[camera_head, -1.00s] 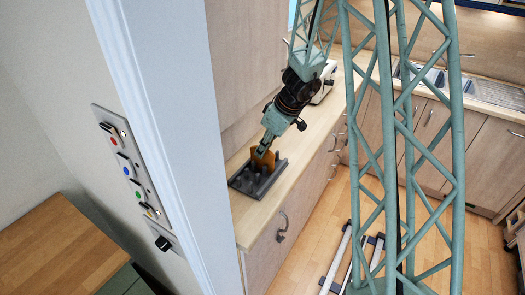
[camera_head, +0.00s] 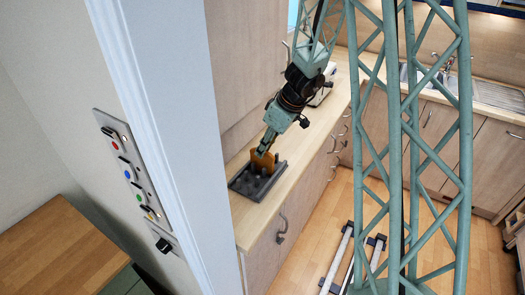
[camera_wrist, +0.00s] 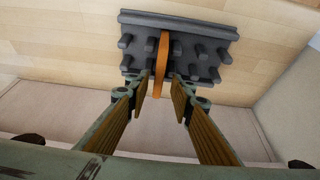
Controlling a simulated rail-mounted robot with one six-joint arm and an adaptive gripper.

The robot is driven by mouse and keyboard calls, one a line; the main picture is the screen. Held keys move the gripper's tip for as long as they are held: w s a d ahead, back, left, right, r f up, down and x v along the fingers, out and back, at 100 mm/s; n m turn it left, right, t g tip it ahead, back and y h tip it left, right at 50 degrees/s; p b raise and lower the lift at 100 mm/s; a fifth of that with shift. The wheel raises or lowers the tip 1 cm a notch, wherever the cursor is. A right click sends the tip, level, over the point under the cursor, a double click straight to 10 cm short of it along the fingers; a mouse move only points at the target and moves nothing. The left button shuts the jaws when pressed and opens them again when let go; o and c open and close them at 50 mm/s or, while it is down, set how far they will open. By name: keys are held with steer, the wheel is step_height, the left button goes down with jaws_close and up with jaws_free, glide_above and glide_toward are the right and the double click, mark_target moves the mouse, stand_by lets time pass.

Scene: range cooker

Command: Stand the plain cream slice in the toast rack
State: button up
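The toast rack (camera_head: 241,184) is a dark grey tray with upright pegs on the pale wooden counter. It also shows at the top of the wrist view (camera_wrist: 205,29). An orange-brown slice (camera_head: 265,162) stands on edge among the pegs; its narrow edge shows in the wrist view (camera_wrist: 163,58). No plain cream slice can be made out. My gripper (camera_wrist: 163,86) points down at the rack, with one finger on each side of this slice. The fingers are apart. A gap shows on the slice's right; the left finger is very close to it, and contact is unclear.
A white appliance (camera_head: 322,92) stands farther back on the counter (camera_head: 245,225). A wall panel rises along the counter's left side. Bare counter shows in front of the rack. A sink (camera_head: 430,75) is at the far right.

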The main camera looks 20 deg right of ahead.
steer(key=v, duration=0.9)
steer(key=shift+r+p, duration=0.25)
steer(key=shift+p, duration=0.2)
steer(key=shift+r, duration=0.1)
stand_by(0.3)
steer(key=s+a+r+m, duration=0.1)
steer(key=s+a+r, duration=0.6)
steer(key=s+r, duration=0.3)
steer(key=s+a+r+m, duration=0.2)
steer(key=s+a+r, duration=0.5)
steer(key=s+r, duration=0.2)
steer(key=s+r+m+h, duration=0.1)
steer(key=s+r+m, duration=0.1)
steer(key=s, duration=0.8)
steer(key=s+r+m+h, duration=0.1)
steer(key=s+r, duration=0.1)
steer(key=s, duration=0.9)
steer(key=shift+s+r+m+h, duration=0.25)
steer(key=shift+r+m+h, duration=0.05)
steer(key=shift+r+m, duration=0.1)
steer(key=shift+a, duration=0.15)
